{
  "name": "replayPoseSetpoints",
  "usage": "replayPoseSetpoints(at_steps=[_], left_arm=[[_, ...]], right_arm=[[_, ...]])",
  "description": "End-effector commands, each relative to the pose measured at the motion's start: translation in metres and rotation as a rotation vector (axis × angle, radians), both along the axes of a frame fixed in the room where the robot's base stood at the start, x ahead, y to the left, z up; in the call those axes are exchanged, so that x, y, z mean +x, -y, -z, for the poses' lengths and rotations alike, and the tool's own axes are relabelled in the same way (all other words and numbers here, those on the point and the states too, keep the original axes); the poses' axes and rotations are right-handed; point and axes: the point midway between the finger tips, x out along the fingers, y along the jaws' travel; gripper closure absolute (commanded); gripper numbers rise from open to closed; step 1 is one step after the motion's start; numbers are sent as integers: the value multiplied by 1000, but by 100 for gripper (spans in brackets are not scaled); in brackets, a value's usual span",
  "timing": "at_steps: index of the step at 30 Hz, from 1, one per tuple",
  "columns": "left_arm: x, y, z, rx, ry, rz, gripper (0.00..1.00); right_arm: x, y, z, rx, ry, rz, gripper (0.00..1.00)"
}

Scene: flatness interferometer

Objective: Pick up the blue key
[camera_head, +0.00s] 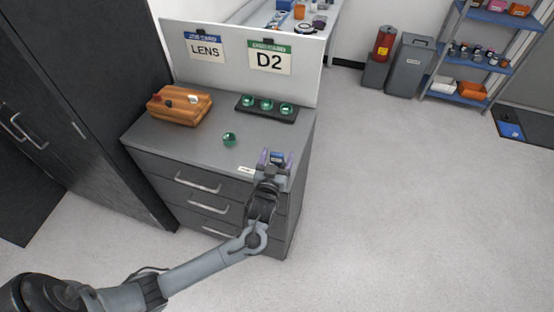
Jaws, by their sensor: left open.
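A small blue item (277,156), which looks like the blue key, is near the right front corner of the grey cabinet top (185,143). It is small and partly hidden by my gripper, so its exact shape is unclear. My left gripper (277,160) is open over that corner. Its purple-tipped fingers are on either side of the blue item, and I cannot tell whether they touch it. My right gripper is not in view.
A green lens-like piece (229,139) stands alone on the cabinet top. Behind are a dark tray (246,108) with green pieces and a wooden box (179,107). A white panel (226,62) with LENS and D2 signs borders the back.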

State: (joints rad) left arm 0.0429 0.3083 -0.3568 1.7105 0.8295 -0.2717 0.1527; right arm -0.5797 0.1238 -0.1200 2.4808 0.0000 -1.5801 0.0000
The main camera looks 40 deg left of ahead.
Motion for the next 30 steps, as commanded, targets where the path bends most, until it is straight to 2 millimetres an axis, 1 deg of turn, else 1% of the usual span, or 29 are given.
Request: replayPoseSetpoints(at_steps=[8,11,15,20,21,30], left_arm=[[2,-1,0,0,-1,0,23],[2,-1,0,0,-1,0,37],[2,-1,0,0,-1,0,59],[2,-1,0,0,-1,0,83],[2,-1,0,0,-1,0,84],[2,-1,-4,-1,0,0,84]], right_arm=[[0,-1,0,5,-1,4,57],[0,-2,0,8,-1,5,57],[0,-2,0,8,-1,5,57],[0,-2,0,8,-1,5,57],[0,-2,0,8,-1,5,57],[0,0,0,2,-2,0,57]])
